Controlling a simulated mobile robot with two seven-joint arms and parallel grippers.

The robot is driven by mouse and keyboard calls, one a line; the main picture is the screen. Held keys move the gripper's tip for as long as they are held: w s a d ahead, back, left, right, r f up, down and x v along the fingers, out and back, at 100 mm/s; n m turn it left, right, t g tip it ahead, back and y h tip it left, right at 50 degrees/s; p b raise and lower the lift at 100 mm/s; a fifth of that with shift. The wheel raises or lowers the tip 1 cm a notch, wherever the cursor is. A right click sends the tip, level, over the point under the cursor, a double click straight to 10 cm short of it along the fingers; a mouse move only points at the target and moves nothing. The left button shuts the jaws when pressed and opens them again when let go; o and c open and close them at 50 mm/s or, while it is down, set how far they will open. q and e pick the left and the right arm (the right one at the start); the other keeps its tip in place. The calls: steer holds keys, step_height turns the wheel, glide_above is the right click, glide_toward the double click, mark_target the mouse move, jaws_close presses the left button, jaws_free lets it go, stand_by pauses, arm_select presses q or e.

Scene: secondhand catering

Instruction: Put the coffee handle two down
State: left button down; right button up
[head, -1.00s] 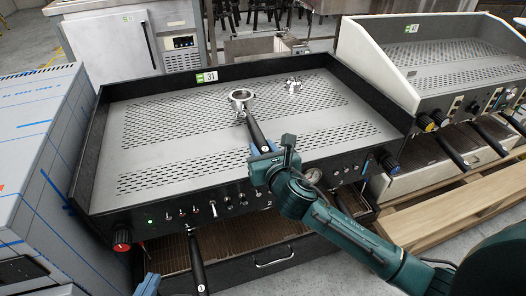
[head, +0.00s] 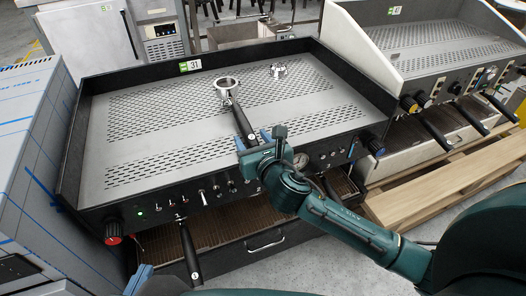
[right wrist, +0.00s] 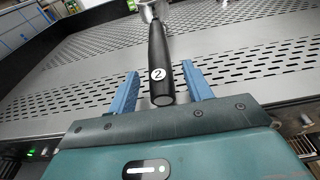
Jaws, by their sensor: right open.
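Coffee handle two, a portafilter with a black grip (head: 242,122) and metal ring, lies on the perforated top (head: 160,130) of the black coffee machine. Its grip shows a white "2" label in the right wrist view (right wrist: 158,55). My right gripper (head: 261,138) is open at the grip's near end. In the right wrist view its blue fingers (right wrist: 160,85) stand on either side of the grip, with gaps. Only a blue tip of my left gripper (head: 140,278) shows at the bottom left edge of the head view; its opening is hidden.
A small metal part (head: 278,70) sits on the top, behind and right of the handle. Another black handle (head: 190,252) projects from the machine's front. A raised black rim (head: 75,150) borders the top. A second machine (head: 425,60) stands at right on a wooden pallet.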

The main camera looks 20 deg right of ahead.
arm_select(q)
steer(key=shift+s+a+r+n+p, duration=0.1)
steer(key=shift+a+r+n+p, duration=0.1)
steer(key=shift+r+p, duration=0.25)
steer(key=shift+s+a+r+n+p, duration=0.1)
steer(key=shift+a+r+n+p, duration=0.15)
steer(key=shift+r, duration=0.3)
arm_select(e)
steer(key=s+a+f+m+g+y, duration=0.1)
steer(key=s+m+y, duration=0.1)
steer(key=s+m, duration=0.9)
steer(key=s+a+f+m+g+y, duration=0.1)
steer(key=s+a+m+y, duration=0.1)
steer(key=s+m, duration=0.9)
steer(key=m, duration=1)
steer(key=shift+s+a, duration=0.15)
steer(key=shift+s, duration=0.2)
arm_select(q)
steer(key=shift+d, duration=0.1)
arm_select(e)
steer(key=shift+f+g, duration=0.1)
steer(key=shift+g, duration=0.2)
